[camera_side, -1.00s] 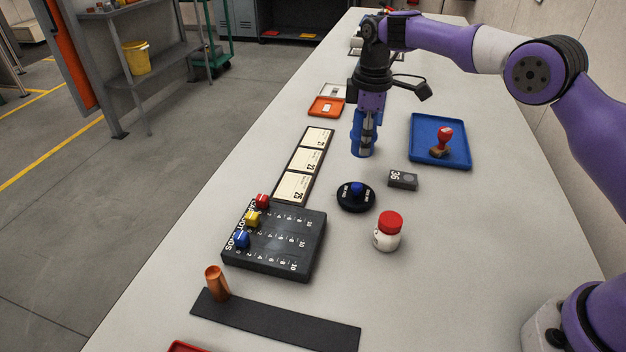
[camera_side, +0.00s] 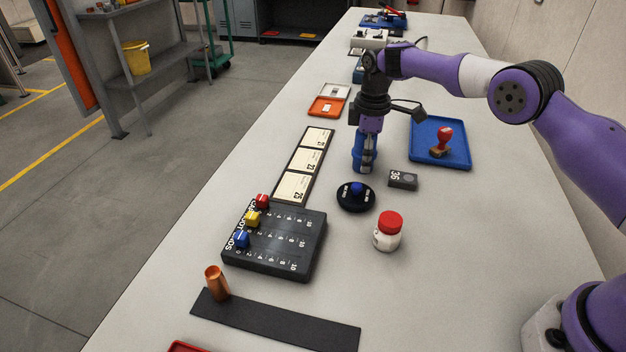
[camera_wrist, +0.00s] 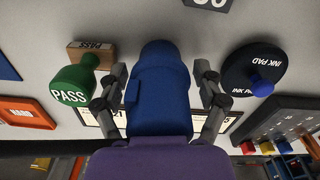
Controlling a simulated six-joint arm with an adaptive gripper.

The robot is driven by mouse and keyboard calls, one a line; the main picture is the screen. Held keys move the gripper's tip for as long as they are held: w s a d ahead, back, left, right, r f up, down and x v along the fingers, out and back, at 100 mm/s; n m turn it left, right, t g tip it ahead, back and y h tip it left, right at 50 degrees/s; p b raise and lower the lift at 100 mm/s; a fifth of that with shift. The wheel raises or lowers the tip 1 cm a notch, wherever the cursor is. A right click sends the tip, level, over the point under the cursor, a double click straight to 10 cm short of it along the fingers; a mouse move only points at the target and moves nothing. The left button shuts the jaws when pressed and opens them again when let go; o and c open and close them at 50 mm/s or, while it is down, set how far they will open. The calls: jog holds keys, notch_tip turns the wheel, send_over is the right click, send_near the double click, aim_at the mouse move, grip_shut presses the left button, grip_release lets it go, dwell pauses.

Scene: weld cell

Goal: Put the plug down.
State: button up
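The plug is a blue, rounded body. In the wrist view the plug (camera_wrist: 161,85) stands between the two fingers of my gripper (camera_wrist: 160,72), with the fingers against its sides. In the side view the plug (camera_side: 361,155) hangs upright below my gripper (camera_side: 366,150). Its lower end is at or just above the grey table (camera_side: 330,225); I cannot tell whether it touches. My gripper looks shut on the plug.
A green PASS stamp (camera_wrist: 74,84) is close on one side, an ink pad (camera_wrist: 253,72) on the other. A block marked 36 (camera_side: 403,180), date cards (camera_side: 308,160) and a blue tray (camera_side: 465,160) with a red-handled stamp (camera_side: 444,140) stand around. A red-capped jar (camera_side: 387,238) is nearer the camera.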

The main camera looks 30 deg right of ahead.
jog(key=shift+r, duration=0.15)
jog(key=shift+m+t, duration=0.3)
jog(key=shift+m, duration=0.3)
jog(key=r, duration=0.3)
jog(key=s+r, duration=0.1)
jog(key=r, duration=0.6)
jog(key=shift+s, duration=0.15)
jog(key=s+r+m+t, duration=0.2)
jog(key=s+r+m, duration=0.1)
jog(key=s+r, duration=0.45)
jog(key=s+f+m+t, duration=0.1)
jog(key=s+m, duration=0.5)
jog(key=s, duration=1.1)
jog(key=shift+s+f+m+t, duration=0.3)
jog(key=shift+s+f+t, duration=0.1)
jog(key=shift+t, duration=0.5)
